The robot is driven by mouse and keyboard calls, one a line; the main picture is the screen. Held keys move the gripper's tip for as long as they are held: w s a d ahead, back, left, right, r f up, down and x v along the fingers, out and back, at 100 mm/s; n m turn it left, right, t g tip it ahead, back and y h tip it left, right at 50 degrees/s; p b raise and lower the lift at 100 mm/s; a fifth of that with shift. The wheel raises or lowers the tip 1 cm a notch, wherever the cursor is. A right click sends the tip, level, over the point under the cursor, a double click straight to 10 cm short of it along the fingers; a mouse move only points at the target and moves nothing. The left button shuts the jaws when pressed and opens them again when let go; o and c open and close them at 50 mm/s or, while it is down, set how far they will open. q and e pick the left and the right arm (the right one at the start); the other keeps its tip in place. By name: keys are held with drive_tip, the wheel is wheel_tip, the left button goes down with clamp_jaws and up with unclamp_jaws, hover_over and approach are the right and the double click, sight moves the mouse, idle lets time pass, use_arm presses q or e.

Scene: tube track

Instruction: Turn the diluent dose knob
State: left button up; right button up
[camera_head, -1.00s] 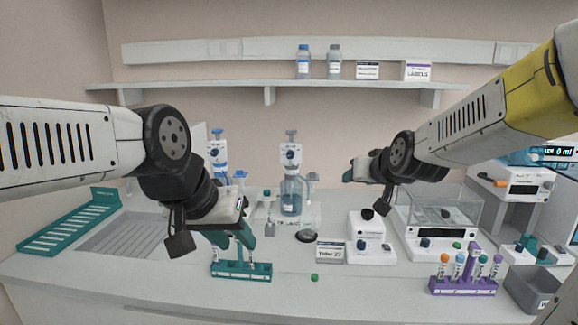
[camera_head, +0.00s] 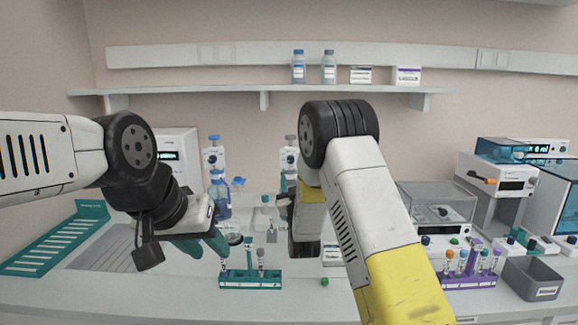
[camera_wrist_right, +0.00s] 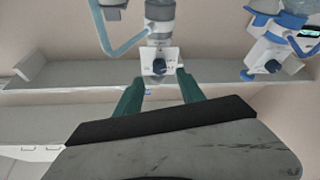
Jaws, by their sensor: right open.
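A grey-topped bottle dispenser (camera_head: 290,157) stands at the back of the bench. Its dark dose knob (camera_wrist_right: 159,66) shows on a white plate in the right wrist view. A blue-topped dispenser (camera_head: 213,158) with its own dark knob (camera_wrist_right: 272,65) stands beside it. I cannot read which is the diluent. My right gripper (camera_wrist_right: 160,82) is open and empty, its teal fingers pointing at the grey dispenser's knob, which appears between the tips; contact cannot be told. My right arm hides much of that dispenser in the head view. My left gripper (camera_head: 203,245) hangs near the teal tube rack (camera_head: 250,279).
A purple tube rack (camera_head: 468,283), a grey bin (camera_head: 532,279) and a balance (camera_head: 440,210) stand on the right. A teal drying rack (camera_head: 55,240) is on the left. A small green cap (camera_head: 325,282) lies at the front. A shelf (camera_head: 200,91) runs above.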

sight(291, 162)
drive_tip(key=x, duration=0.6)
drive_tip(key=shift+w+r, duration=0.1)
drive_tip(key=shift+w, duration=0.1)
drive_tip(key=shift+c, duration=0.3)
clamp_jaws()
